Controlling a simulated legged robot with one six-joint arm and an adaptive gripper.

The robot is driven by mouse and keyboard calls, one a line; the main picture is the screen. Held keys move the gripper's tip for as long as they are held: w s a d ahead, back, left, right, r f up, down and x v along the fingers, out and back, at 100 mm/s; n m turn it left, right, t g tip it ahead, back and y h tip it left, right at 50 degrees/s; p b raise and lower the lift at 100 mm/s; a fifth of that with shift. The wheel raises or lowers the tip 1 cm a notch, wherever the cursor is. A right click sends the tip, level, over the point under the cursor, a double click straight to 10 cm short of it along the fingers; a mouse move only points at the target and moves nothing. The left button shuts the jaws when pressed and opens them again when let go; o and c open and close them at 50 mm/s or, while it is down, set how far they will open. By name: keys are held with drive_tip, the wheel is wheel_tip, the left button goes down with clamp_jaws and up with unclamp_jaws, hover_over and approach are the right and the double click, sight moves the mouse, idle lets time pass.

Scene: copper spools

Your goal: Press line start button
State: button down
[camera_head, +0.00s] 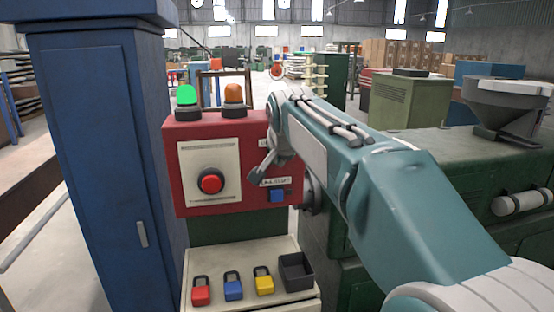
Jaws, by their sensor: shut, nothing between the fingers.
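A red control panel (233,199) stands left of centre. A blue button (278,196) sits at its lower right, under a small white label (275,182) whose text is too small to read surely. A large red round button (210,183) sits on a pale plate at the panel's left. My gripper (256,172) is in front of the panel's right half, shut and empty, up and left of the blue button. It appears apart from both buttons; its gap to the panel face is hard to judge. My arm hides the panel's upper right, including part of another label.
A green lamp (187,95) and an orange lamp (234,94) top the panel. Below, a pale shelf (215,272) holds red, blue and yellow padlocks and a dark open box (296,272). A blue cabinet (100,150) stands close left; green machinery (460,150) stands right.

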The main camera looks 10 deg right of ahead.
idle(0.3)
drive_tip(key=shift+s, duration=0.9)
drive_tip(key=s, duration=0.5)
idle(0.6)
drive_tip(key=s+f+n+g, duration=0.1)
drive_tip(key=s+f+n, duration=0.3)
drive_tip(key=s+f, duration=0.5)
drive_tip(key=s+f+n+g+y, duration=0.1)
drive_tip(key=s+f+n, duration=0.3)
drive_tip(key=s+f, duration=0.5)
drive_tip(key=s+g, duration=0.1)
drive_tip(key=s, duration=0.6)
drive_tip(key=shift+s+f+n, duration=0.2)
drive_tip(key=shift+f+n, duration=0.1)
drive_tip(key=shift+a, duration=0.1)
